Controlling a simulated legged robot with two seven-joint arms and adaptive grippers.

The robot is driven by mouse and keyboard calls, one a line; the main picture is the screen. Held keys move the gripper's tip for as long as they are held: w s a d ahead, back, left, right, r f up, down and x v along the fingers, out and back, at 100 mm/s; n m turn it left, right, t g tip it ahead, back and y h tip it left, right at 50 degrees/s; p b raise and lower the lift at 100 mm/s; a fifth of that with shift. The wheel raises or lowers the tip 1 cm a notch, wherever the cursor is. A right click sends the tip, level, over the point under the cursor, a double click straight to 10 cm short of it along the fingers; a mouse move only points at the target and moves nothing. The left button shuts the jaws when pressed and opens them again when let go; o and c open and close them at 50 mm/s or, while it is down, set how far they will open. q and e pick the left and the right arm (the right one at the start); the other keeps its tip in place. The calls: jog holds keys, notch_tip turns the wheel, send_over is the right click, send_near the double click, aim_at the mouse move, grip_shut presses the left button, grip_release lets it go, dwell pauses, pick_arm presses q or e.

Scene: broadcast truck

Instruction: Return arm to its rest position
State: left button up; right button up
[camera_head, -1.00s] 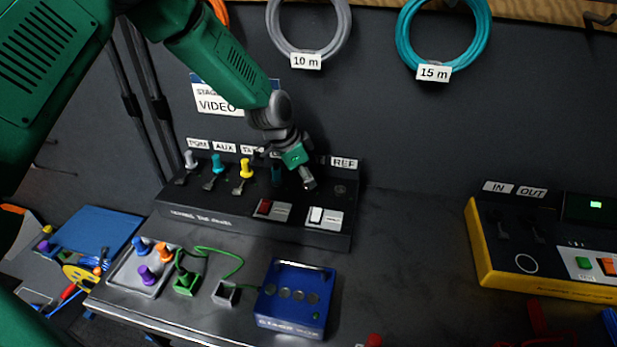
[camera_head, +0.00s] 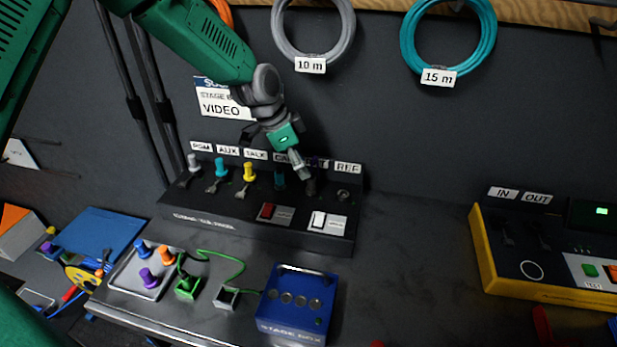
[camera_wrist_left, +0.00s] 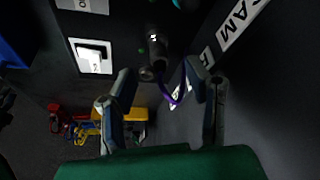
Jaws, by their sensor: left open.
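My left arm (camera_head: 205,45) comes in from the upper left in the head view. Its gripper (camera_head: 306,172) hangs over the right part of a black connector panel (camera_head: 255,228), in front of the label row. In the left wrist view the two fingers of the gripper (camera_wrist_left: 159,78) are spread apart. A dark cylindrical connector (camera_wrist_left: 157,48) lies just beyond the gap between them, and a thin purple cable (camera_wrist_left: 174,97) curves beside it. Nothing is visibly clamped. The exact gap between fingertips and connector is hard to judge. My right gripper is not in view.
Grey, teal and yellow plugs (camera_head: 249,172) stand in the panel. A blue stage box (camera_head: 297,300) and a grey tray (camera_head: 136,283) with coloured plugs stand in front. A yellow-edged unit (camera_head: 487,262) is at right. Bench between is clear. Cable coils (camera_head: 450,75) hang on the wall.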

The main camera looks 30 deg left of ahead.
pick_arm(q)
jog(key=v, duration=0.5)
jog(key=shift+a+r, duration=0.1)
jog(key=shift+a, duration=0.1)
jog(key=shift+r, duration=0.1)
